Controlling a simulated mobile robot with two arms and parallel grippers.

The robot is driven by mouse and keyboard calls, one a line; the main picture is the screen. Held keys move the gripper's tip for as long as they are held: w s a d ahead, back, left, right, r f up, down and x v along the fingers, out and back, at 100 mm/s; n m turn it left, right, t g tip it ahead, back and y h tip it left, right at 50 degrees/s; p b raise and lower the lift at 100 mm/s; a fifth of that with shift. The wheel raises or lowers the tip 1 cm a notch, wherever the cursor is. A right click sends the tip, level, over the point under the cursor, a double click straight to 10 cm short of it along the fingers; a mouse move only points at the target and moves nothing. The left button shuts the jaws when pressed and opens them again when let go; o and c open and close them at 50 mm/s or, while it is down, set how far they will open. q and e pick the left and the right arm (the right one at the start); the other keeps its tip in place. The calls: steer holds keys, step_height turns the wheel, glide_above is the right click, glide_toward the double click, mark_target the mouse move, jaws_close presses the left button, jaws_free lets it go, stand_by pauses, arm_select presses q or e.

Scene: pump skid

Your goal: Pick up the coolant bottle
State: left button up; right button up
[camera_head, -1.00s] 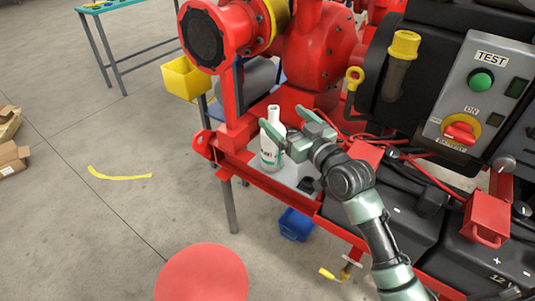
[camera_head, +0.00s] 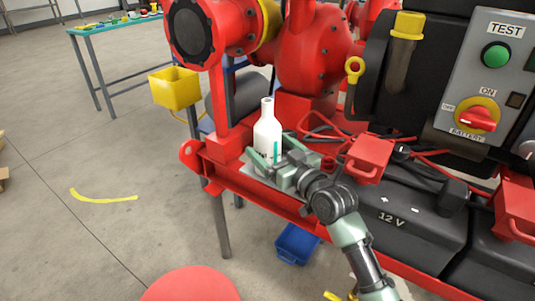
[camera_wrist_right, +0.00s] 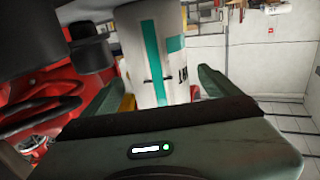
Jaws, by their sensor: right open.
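The white coolant bottle (camera_head: 267,133) stands upright on the grey tray area of the red pump skid. Its neck and upper body are clear in the head view; its lower part is partly covered by my right gripper (camera_head: 268,160). In the right wrist view the bottle (camera_wrist_right: 152,50), white with teal stripes, stands between the two green fingers of the right gripper (camera_wrist_right: 155,85). The fingers are open, with visible room at the right side of the bottle. Contact on the left side cannot be told. My left gripper is not in view.
Red pump housing (camera_head: 315,50) rises behind the bottle. A black battery (camera_head: 405,215) with red cables lies to the right, below the control panel (camera_head: 488,80). A yellow bin (camera_head: 175,88) hangs at left; a blue bin (camera_head: 296,244) is below the skid. Floor at left is mostly clear.

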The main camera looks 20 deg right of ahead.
mark_target(262, 140)
steer(key=b+x, duration=0.1)
steer(key=x, duration=0.4)
steer(key=shift+f, duration=0.15)
steer(key=c, duration=1.7)
steer(key=shift+r, duration=0.2)
